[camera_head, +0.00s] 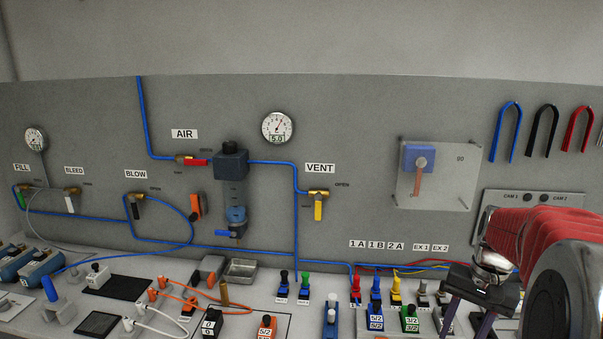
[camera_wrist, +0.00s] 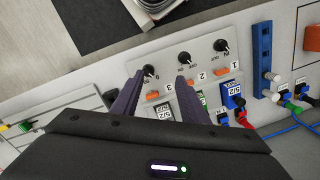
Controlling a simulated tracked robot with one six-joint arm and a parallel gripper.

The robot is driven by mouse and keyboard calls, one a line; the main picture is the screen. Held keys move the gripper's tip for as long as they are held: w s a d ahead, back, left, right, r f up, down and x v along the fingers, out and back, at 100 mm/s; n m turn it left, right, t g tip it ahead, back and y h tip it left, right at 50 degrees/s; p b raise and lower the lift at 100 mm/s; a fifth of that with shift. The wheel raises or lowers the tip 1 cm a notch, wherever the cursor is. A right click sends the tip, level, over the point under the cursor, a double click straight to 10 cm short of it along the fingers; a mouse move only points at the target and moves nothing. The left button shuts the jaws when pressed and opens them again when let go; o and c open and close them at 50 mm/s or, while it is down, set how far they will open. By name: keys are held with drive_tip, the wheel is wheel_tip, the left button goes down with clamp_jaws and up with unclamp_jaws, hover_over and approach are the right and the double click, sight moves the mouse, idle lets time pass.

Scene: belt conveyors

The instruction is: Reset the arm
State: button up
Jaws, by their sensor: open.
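My gripper (camera_head: 466,322) is at the lower right of the head view, at the end of my red-sleeved arm. Its two purple fingers point down toward the bench, and their tips run toward the picture's bottom edge. In the wrist view my gripper (camera_wrist: 160,82) has its fingers apart with nothing held between them. The fingertips lie over a light panel (camera_wrist: 205,62) with black knobs and orange switches numbered 1, 2 and 3. The gap between the tips and the panel cannot be told.
The bench carries several coloured valves, including a green one (camera_head: 410,318), and orange cables (camera_head: 190,287). A grey wall panel behind holds gauges (camera_head: 278,128), blue tubing and a vent valve (camera_head: 318,206). A blue block (camera_wrist: 263,45) stands right of the knobs. Open space lies above the bench.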

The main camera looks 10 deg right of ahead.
drive_tip(key=s+a+r+n+t, duration=0.2)
drive_tip(key=s+a+n, duration=0.1)
drive_tip(key=a, duration=0.5)
drive_tip(key=s+a+r+n+t, duration=0.1)
drive_tip(key=s+a, duration=0.3)
drive_tip(key=a, duration=0.5)
drive_tip(key=s+a+r+n+t+h, duration=0.1)
drive_tip(key=s+a+r+n+t, duration=0.1)
drive_tip(key=a, duration=0.6)
drive_tip(key=shift+s+a+r+n+t, duration=0.35)
drive_tip(key=shift+s+n, duration=0.3)
drive_tip(key=shift+n, duration=0.65)
